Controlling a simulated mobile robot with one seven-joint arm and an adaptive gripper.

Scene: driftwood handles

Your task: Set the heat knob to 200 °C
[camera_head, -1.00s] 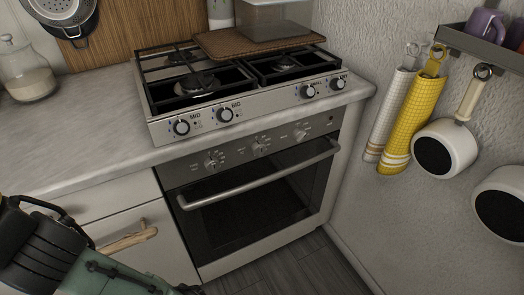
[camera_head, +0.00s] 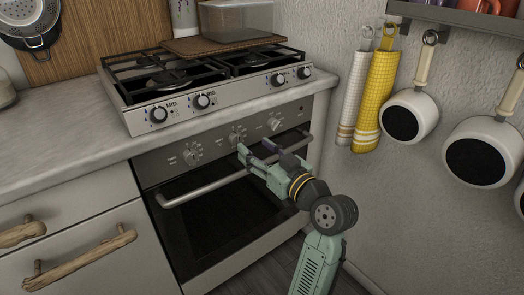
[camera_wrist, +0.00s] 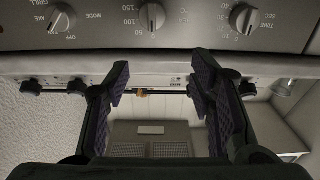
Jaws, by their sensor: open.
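The heat knob (camera_head: 237,137) is the middle of three dials on the grey oven panel. In the wrist view the heat knob (camera_wrist: 152,17) stands at the top centre, with its grip bar about upright and printed numbers including 50, 100 and 150 beside it. Its exact setting cannot be read. My gripper (camera_head: 256,149) is in front of the oven, close to the panel, just below and right of the heat knob in the head view. In the wrist view its fingers (camera_wrist: 161,80) are apart, with nothing held between them, below the knob in the picture.
The mode knob (camera_wrist: 60,18) and time knob (camera_wrist: 242,18) flank the heat knob. The oven handle (camera_head: 205,187) runs just below the panel. The hob (camera_head: 205,100) has its own knobs above. White pans (camera_head: 409,116) and towels (camera_head: 375,100) hang on the right wall.

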